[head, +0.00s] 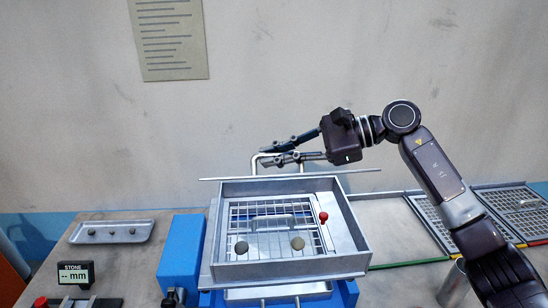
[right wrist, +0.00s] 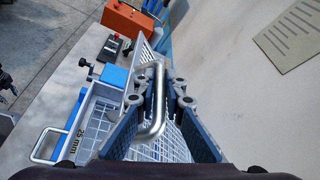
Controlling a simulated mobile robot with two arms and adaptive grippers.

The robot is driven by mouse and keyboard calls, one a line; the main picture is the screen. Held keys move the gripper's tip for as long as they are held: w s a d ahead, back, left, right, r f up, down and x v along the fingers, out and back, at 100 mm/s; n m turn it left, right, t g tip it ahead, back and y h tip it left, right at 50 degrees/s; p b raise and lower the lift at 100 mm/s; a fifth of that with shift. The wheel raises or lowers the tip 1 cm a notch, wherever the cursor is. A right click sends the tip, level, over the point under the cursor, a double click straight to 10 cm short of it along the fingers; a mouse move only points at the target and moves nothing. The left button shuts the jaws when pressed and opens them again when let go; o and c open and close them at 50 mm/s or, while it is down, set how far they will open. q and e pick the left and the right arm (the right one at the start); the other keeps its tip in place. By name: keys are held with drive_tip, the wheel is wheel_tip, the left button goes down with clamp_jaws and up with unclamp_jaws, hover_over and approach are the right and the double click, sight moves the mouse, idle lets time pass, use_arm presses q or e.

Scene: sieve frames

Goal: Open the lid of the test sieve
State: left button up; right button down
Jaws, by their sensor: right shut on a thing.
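The test sieve (head: 213,238) is a grey square frame with a wire grid, in the lower middle of the head view. Its lid (head: 345,174) shows nearly edge-on as a thin bar behind and above the frame, tilted up off it, so the grid is exposed. My right gripper (head: 280,154) is shut on the lid's bent metal handle (head: 256,161). In the right wrist view the handle (right wrist: 159,85) runs between the fingers, with the lid's mesh (right wrist: 143,153) beyond. Two round stones, a brown one (head: 297,243) and a grey one (head: 242,247), lie inside the frame.
A tray (head: 80,241) with several stones lies at left. Mesh panels (head: 512,200) and a metal cup (head: 455,285) are at right.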

drive_tip(key=c, duration=2.3)
unclamp_jaws()
